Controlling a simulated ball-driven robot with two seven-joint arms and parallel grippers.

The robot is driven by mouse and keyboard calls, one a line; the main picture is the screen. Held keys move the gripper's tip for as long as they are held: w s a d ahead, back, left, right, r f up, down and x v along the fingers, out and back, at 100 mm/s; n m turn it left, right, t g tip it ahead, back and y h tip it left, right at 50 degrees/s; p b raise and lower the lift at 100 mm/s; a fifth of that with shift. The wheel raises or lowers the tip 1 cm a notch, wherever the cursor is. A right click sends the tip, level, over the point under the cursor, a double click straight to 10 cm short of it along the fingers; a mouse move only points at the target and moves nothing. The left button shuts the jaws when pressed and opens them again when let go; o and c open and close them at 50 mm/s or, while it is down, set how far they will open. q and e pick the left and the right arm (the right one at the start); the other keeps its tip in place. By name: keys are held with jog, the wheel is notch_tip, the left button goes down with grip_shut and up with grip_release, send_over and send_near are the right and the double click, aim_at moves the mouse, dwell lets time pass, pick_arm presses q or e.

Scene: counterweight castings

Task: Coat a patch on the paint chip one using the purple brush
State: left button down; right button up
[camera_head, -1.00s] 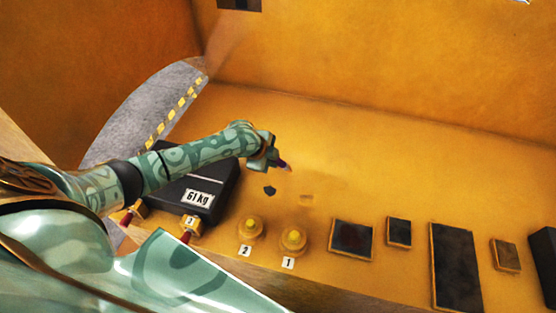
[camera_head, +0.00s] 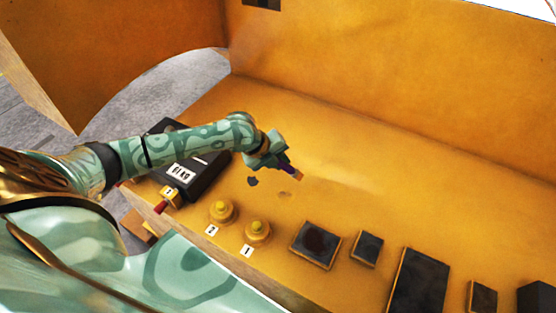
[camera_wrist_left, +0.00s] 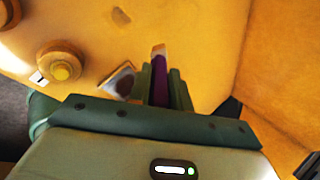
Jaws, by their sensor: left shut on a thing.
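My left gripper (camera_head: 283,163) is shut on the purple brush (camera_head: 289,169), whose pale orange tip points right and down. The brush (camera_wrist_left: 159,80) also shows between the fingers in the left wrist view. Beside it in the head view, on the yellow surface, are a dark irregular patch (camera_head: 252,181) and a faint tan patch (camera_head: 284,195). The tip looks apart from both; its height is unclear. The wrist view shows a grey-brown patch with a light edge (camera_wrist_left: 120,82), left of the brush. I cannot tell which mark is paint chip one. My right gripper is not in view.
Round yellow-topped pieces labelled 2 (camera_head: 222,211) and 1 (camera_head: 257,231) stand near the front edge. Dark plates (camera_head: 316,245) line the front right. The yellow back wall (camera_head: 400,80) rises behind; the middle right is clear.

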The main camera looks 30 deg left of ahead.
pick_arm(q)
jog(key=shift+d+m, duration=0.1)
jog(key=shift+m, duration=0.2)
jog(key=shift+a+f, duration=0.25)
notch_tip(320, 180, down, 4)
jog(key=b, duration=0.5)
jog(key=shift+f, duration=0.25)
jog(key=shift+d, duration=0.1)
